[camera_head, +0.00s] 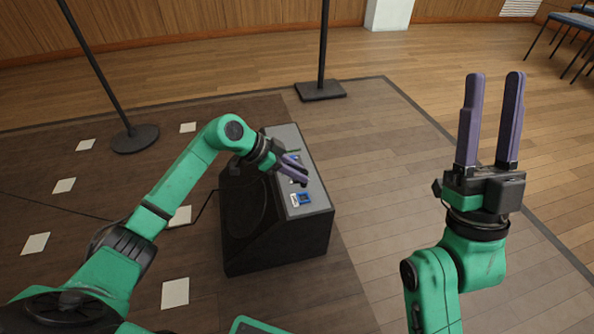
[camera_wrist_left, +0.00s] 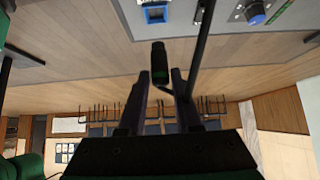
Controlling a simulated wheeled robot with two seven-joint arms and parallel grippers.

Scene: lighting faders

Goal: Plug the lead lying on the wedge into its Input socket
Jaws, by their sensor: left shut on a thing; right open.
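The black wedge (camera_head: 262,245) stands on the dark floor area, with a grey panel (camera_head: 315,186) on its sloping top. My left gripper (camera_head: 300,172) is low over this panel. The fingers hide part of the panel in the head view. My right gripper (camera_head: 495,78) is open and empty, raised to the right.
A blue-edged fitting (camera_head: 301,199) is at the panel's near end. A knob (camera_wrist_left: 256,14) shows in the left wrist view. Stand bases (camera_head: 135,139) and (camera_head: 320,91) are on the floor behind the wedge. Pale squares (camera_head: 175,292) lie on the floor. Floor to the wedge's right is clear.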

